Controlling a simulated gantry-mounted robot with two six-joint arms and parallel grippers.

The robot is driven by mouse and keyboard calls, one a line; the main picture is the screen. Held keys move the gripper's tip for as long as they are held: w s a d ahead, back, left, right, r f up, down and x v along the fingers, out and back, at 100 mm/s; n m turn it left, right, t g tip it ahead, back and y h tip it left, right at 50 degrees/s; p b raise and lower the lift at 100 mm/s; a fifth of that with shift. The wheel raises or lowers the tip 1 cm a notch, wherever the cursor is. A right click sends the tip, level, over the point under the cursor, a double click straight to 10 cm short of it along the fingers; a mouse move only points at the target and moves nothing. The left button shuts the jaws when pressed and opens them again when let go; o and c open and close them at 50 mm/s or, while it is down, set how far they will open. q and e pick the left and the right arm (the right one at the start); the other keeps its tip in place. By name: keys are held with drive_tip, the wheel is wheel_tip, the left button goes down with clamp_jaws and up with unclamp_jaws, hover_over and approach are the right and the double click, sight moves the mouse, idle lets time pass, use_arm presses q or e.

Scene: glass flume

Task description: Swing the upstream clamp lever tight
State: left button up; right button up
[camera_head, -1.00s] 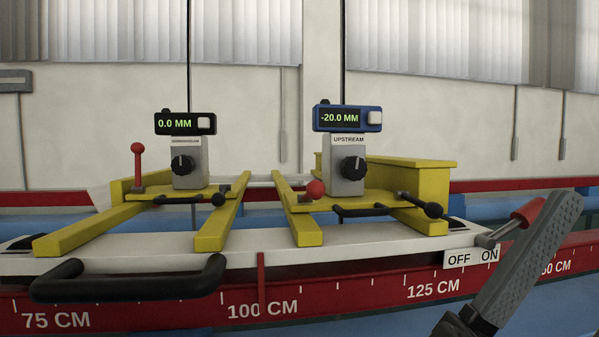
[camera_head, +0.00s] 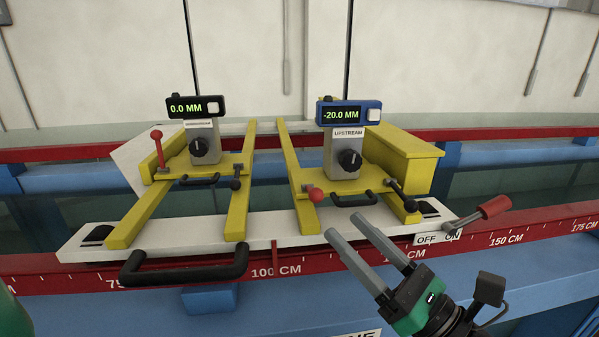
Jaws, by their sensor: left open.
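The upstream carriage, a yellow frame with a grey post labelled UPSTREAM (camera_head: 345,147), stands right of centre. Its red-knobbed lever (camera_head: 315,194) points low toward me at the carriage's front left. A black-knobbed lever (camera_head: 411,204) is at its front right. The blue gauge (camera_head: 349,113) on top reads -20.0 MM.
The downstream carriage (camera_head: 202,147) stands left, its red-knobbed lever (camera_head: 157,136) upright and its gauge reading 0.0 MM. A black handle (camera_head: 184,268) juts out in front. A red-gripped lever (camera_head: 494,208) sits by the OFF/ON plate (camera_head: 427,239) at right. Red scale rails run along the flume.

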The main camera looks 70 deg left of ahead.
sight(313, 193)
use_arm(q)
drive_tip(key=p+x, duration=0.3)
drive_tip(key=x, duration=0.8)
drive_tip(key=shift+s+a+r+p, duration=0.1)
drive_tip(key=shift+a+r+p, duration=0.1)
drive_tip(key=shift+p, duration=0.1)
clamp_jaws()
idle(0.8)
